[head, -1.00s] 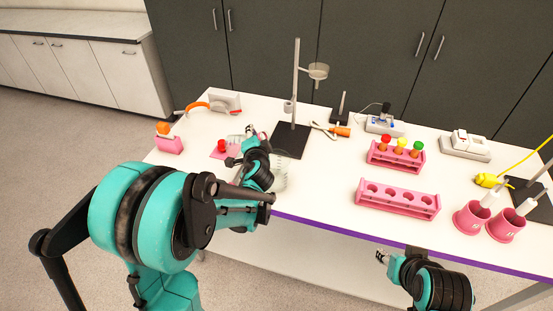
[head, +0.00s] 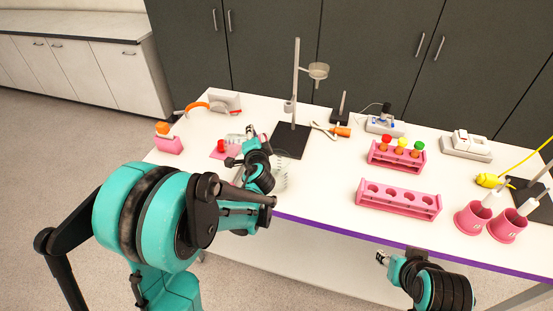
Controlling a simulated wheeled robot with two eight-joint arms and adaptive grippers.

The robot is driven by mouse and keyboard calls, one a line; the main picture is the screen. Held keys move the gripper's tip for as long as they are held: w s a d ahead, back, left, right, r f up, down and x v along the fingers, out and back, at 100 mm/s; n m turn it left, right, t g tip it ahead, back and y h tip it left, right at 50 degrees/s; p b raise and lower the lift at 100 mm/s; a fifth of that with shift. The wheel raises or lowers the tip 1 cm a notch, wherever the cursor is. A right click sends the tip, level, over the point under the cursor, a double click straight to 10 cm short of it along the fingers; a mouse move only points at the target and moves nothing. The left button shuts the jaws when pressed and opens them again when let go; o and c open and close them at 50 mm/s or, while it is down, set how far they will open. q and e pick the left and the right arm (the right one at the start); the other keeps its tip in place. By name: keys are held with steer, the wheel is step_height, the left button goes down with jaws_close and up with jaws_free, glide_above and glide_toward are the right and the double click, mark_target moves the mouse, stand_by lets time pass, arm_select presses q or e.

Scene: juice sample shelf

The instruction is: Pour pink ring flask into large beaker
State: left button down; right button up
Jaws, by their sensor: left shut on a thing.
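My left gripper (head: 251,131) is over the left front part of the white table, reaching away from me. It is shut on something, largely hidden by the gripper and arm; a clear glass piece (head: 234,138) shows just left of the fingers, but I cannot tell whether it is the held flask. No pink ring can be made out. A clear glass vessel (head: 282,172), probably the large beaker, stands near the front edge, partly hidden behind my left wrist. My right gripper (head: 382,257) is low in front of the table, away from all glassware; its fingers are too small to read.
A black-based stand (head: 295,100) with a ring rises behind the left gripper. A red-topped item (head: 221,146) is left of it. Pink racks (head: 398,199) and pink cups (head: 472,217) occupy the right. The table's middle front is fairly clear.

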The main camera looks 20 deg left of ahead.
arm_select(q)
steer(key=shift+f+m+y+b, duration=0.3)
steer(key=shift+m+y+b, duration=0.1)
steer(key=shift+m+b, duration=0.3)
stand_by(1.3)
steer(key=shift+d+r+m+t+y+b, duration=0.3)
steer(key=shift+d+r+m+t+b, duration=0.2)
steer(key=shift+m, duration=0.2)
stand_by(1.0)
steer(key=shift+d+r+m+t+b, duration=0.1)
steer(key=shift+r+m+t+b, duration=0.25)
steer(key=shift+r+m, duration=0.2)
stand_by(2.3)
